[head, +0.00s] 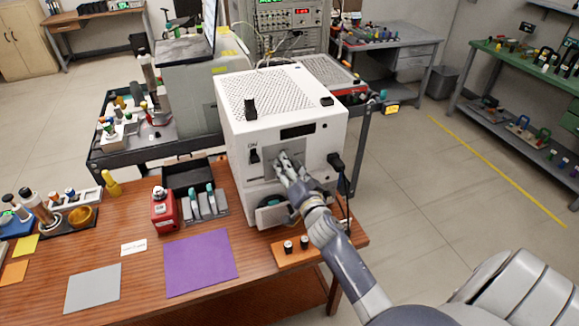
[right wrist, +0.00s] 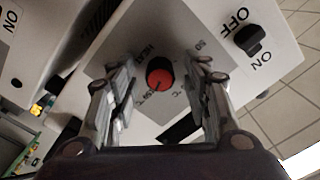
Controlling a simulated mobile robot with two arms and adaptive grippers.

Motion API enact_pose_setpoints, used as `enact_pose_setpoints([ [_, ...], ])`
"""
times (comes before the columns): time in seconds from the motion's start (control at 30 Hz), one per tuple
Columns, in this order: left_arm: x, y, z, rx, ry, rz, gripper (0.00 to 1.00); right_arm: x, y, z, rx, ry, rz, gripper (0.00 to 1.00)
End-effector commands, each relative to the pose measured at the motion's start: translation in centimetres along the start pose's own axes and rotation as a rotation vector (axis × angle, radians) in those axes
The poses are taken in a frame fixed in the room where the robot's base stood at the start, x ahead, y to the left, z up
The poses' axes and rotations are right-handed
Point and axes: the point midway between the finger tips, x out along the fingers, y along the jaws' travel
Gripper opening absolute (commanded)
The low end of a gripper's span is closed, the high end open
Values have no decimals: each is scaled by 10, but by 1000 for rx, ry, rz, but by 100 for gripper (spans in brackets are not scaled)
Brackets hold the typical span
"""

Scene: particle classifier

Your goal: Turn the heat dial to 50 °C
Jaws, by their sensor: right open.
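The heat dial (right wrist: 160,75) has a red face and dark rim and sits on the pale front panel of the white machine (head: 290,105). In the right wrist view it lies between the fingers of my right gripper (right wrist: 160,70). The gripper is open, with a visible gap on both sides of the dial. Small lettering with HEAT, 50 and °C surrounds the dial; its exact setting is too small to read. In the head view my right gripper (head: 287,163) is at the machine's front and hides the dial. My left gripper is not in view.
A black ON/OFF switch (right wrist: 248,40) is beside the dial. An open flap (head: 272,214) is low on the machine's front. A small wooden block with black-topped pieces (head: 300,257) stands below. A purple mat (head: 200,262) and a red container (head: 163,212) lie left.

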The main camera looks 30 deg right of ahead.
Motion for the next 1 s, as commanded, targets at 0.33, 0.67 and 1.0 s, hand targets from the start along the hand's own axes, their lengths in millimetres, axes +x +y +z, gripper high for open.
enact_pose_setpoints([
  [0.33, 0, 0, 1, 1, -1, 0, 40, 0, 0, 0, 0, 0, 0, 17],
  [0.67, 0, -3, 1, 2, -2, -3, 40, 0, 0, 0, -7, 0, 0, 0],
  [1.0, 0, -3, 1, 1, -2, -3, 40, 0, 0, 0, -145, -1, 1, 0],
])
